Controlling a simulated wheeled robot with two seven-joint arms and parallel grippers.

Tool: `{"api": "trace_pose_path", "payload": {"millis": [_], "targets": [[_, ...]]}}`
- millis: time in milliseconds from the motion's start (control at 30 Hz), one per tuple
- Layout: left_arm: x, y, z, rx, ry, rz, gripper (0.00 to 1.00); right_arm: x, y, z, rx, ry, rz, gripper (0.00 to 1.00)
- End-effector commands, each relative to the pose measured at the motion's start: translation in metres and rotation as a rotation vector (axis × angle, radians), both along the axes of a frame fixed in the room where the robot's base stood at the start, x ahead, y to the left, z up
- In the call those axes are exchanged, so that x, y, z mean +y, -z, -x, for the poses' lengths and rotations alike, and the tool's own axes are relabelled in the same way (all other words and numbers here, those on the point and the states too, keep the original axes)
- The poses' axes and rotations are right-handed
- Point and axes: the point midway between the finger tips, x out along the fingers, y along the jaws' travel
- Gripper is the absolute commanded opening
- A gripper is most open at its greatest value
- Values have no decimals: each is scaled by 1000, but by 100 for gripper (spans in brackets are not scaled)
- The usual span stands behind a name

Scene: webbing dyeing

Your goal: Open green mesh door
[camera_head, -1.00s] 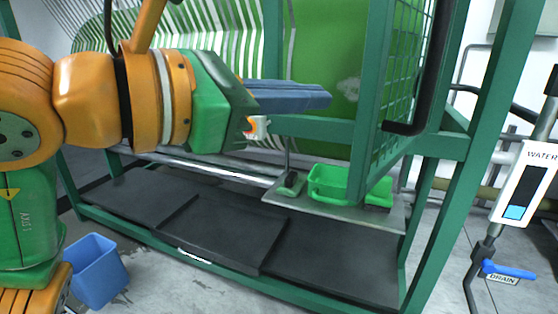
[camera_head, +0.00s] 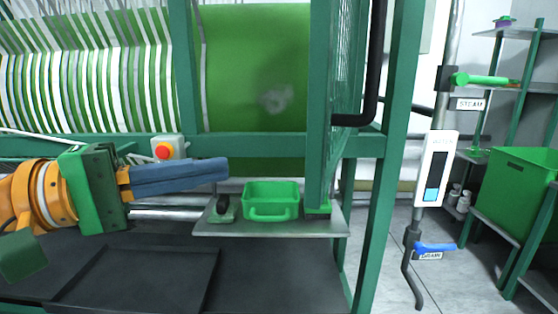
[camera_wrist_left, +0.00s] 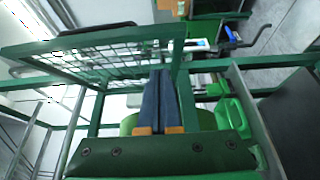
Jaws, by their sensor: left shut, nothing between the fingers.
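The green mesh door (camera_head: 345,75) stands at the right of the green machine frame and shows at a steep angle in the head view. Its thick green edge bar (camera_head: 318,100) faces me, and a black bar handle (camera_head: 375,65) is on its right side. In the left wrist view the mesh door (camera_wrist_left: 110,68) spans the upper left, with the black handle (camera_wrist_left: 97,28) at its top. My left gripper (camera_head: 226,170) is shut and empty, its blue fingers pointing right, left of the door and apart from it. The fingers (camera_wrist_left: 162,72) also show in the wrist view. My right gripper is not in view.
A metal shelf (camera_head: 290,230) with a green tray (camera_head: 271,200) lies below the door. A red-button box (camera_head: 166,148) is just behind my left gripper. A water gauge post (camera_head: 436,170) with a blue drain lever (camera_head: 434,248) stands at the right. Floor between is clear.

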Motion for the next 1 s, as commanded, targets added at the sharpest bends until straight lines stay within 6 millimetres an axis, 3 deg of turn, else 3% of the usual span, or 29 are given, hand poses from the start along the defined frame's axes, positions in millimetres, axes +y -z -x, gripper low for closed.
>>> {"api": "trace_pose_path", "payload": {"millis": [200, 400, 1000], "targets": [[-44, -4, -19, 2, 5, 0, 0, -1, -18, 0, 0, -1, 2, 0], [-72, -2, -10, -1, 3, -2, 0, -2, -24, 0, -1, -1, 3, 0], [-82, 0, -7, 0, 1, 1, 0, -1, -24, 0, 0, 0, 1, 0]]}}
